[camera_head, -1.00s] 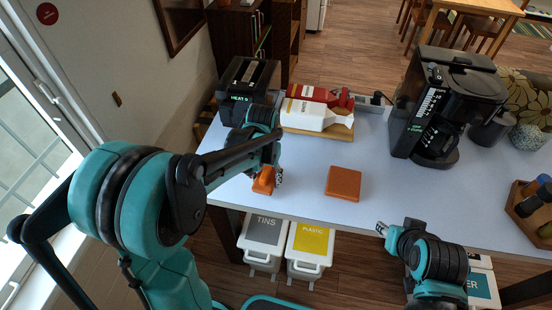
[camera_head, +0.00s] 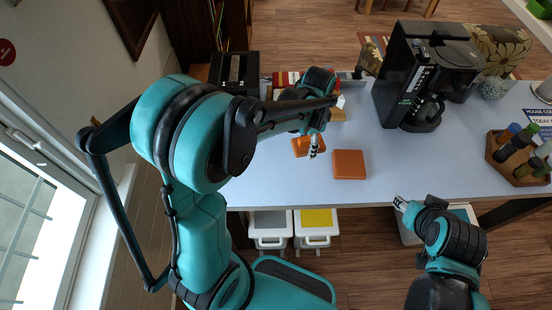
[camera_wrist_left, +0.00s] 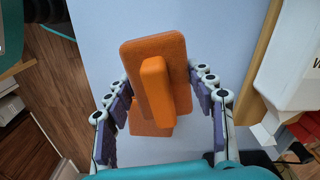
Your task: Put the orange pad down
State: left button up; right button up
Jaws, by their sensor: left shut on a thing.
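In the head view an orange pad with a raised grip (camera_head: 303,148) is at my left gripper (camera_head: 314,148), over the left part of the pale table (camera_head: 270,180). In the left wrist view its broad face (camera_wrist_left: 150,52) and upright ridge (camera_wrist_left: 157,92) lie between the fingers of my left gripper, which is shut on it. I cannot tell whether the pad touches the table. A square orange block (camera_head: 349,165) lies flat on the table just right of it. My right gripper (camera_head: 400,203) is low by the table's front edge, seemingly empty; its jaw opening is unclear.
A black toaster (camera_head: 235,70) and cartons stand behind my left arm. A black coffee maker (camera_head: 428,75) stands at back right, a wooden bottle tray (camera_head: 524,172) farther right. Bins (camera_head: 270,232) (camera_head: 316,230) stand under the front edge. The table right of the block is clear.

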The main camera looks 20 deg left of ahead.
pick_arm(q)
jog(key=shift+w+d+r+m+p, duration=0.1)
jog(key=shift+d+r+m+p, duration=0.25)
jog(key=shift+d+r+m, duration=0.3)
jog(key=shift+r+m, duration=0.1)
jog(key=shift+m, duration=0.35)
jog(key=b, duration=0.2)
send_over(276, 168)
notch_tip(276, 168, down, 7)
jog(key=shift+f+b, duration=0.7)
jog(key=shift+f, duration=1.35)
pick_arm(e)
jog(key=shift+d+f, duration=0.15)
jog(key=shift+f, duration=0.8)
pick_arm(q)
jog(key=o, duration=0.8)
jog(key=shift+f, duration=0.15)
jog(key=o, duration=0.4)
pick_arm(e)
jog(key=shift+f, duration=0.15)
